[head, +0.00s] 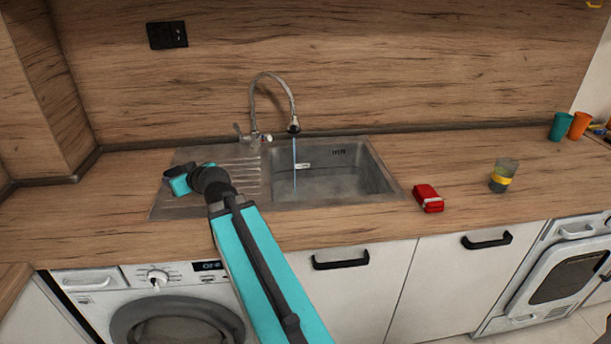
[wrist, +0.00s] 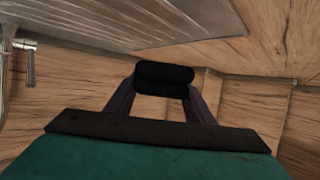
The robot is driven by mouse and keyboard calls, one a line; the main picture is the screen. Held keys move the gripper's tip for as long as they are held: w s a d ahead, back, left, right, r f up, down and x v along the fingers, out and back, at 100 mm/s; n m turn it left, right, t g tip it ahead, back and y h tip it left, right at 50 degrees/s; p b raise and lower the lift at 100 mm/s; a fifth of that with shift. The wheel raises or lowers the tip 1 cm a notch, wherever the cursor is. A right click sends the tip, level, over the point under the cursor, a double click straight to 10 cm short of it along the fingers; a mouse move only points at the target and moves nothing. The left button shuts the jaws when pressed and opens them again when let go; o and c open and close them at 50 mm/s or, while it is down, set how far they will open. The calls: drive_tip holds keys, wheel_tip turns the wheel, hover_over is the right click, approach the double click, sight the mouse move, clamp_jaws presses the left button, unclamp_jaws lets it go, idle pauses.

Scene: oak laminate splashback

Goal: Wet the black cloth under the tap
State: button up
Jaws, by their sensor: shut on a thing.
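My gripper (head: 177,174) is over the ribbed drainboard left of the basin. In the wrist view my gripper (wrist: 164,92) is shut on the black cloth (wrist: 165,75), a dark roll between the fingers. In the head view the cloth is hard to tell from the dark gripper parts. The tap (head: 273,80) has an arched grey spout and stands behind the sink (head: 380,172). A thin blue stream of water (head: 294,165) falls from its spout into the basin. The cloth is to the left of the stream, apart from it.
A red packet (head: 428,198) and a glass with a yellow band (head: 503,175) stand right of the sink. Teal (head: 561,126) and orange (head: 579,125) cups are at the far right. The wooden splashback (head: 380,60) rises behind the counter. The basin looks empty.

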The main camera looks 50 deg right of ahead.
drive_tip(key=s+d+f, duration=0.1)
drive_tip(key=d, duration=0.2)
drive_tip(key=s+d+f, duration=0.1)
drive_tip(key=d, duration=0.2)
drive_tip(key=s+d+f, duration=0.1)
drive_tip(key=s+d, duration=0.1)
drive_tip(key=d, duration=0.2)
drive_tip(key=shift+f+b, duration=0.2)
drive_tip(key=shift+b, duration=0.2)
drive_tip(key=shift+n+y, duration=0.5)
drive_tip(key=shift+y, duration=0.2)
drive_tip(key=s+d, duration=0.1)
drive_tip(key=d, duration=0.2)
drive_tip(key=s+d+f, duration=0.1)
drive_tip(key=s+d, duration=0.1)
drive_tip(key=s+d+b, duration=0.1)
drive_tip(key=s+d, duration=0.1)
drive_tip(key=d, duration=0.1)
drive_tip(key=shift+s+d+f, duration=0.25)
drive_tip(key=shift+d+f, duration=0.05)
drive_tip(key=shift+f, duration=0.05)
drive_tip(key=s+d+n+y+b, duration=0.1)
drive_tip(key=s+d, duration=1.2)
drive_tip(key=shift+r, duration=0.25)
drive_tip(key=shift+w, duration=0.2)
drive_tip(key=w+d+f, duration=0.2)
drive_tip(key=w+d, duration=0.6)
drive_tip(key=w, duration=0.2)
drive_tip(key=shift+w+d+f, duration=0.35)
drive_tip(key=shift+f, duration=0.05)
